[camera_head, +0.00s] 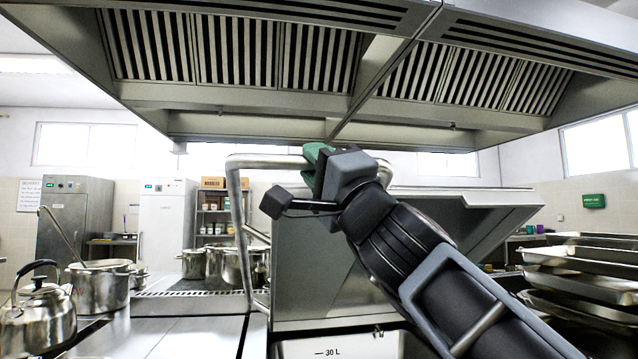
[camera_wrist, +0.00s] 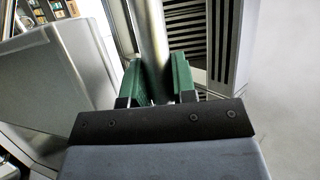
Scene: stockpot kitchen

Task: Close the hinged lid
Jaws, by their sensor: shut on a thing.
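The hinged lid (camera_head: 305,255) is a large stainless-steel cover standing raised above the pan. The pan's inner wall, marked 30 L (camera_head: 340,347), shows below it. A tubular steel handle (camera_head: 265,162) bends around the lid's upper left side. My gripper (camera_head: 317,155), with green fingers, is shut on the top bar of this handle. In the wrist view the bar (camera_wrist: 151,35) runs between the two green fingers (camera_wrist: 156,80), and the lid's panel (camera_wrist: 45,90) shows at left. My arm hides part of the lid, and the hinge is not clearly seen.
An extractor hood (camera_head: 300,100) hangs low above the gripper. A kettle (camera_head: 38,315) and a stockpot (camera_head: 100,288) stand at left. More pots (camera_head: 238,265) stand behind. Stacked trays (camera_head: 580,285) are at right. The steel counter (camera_head: 170,335) left of the pan is clear.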

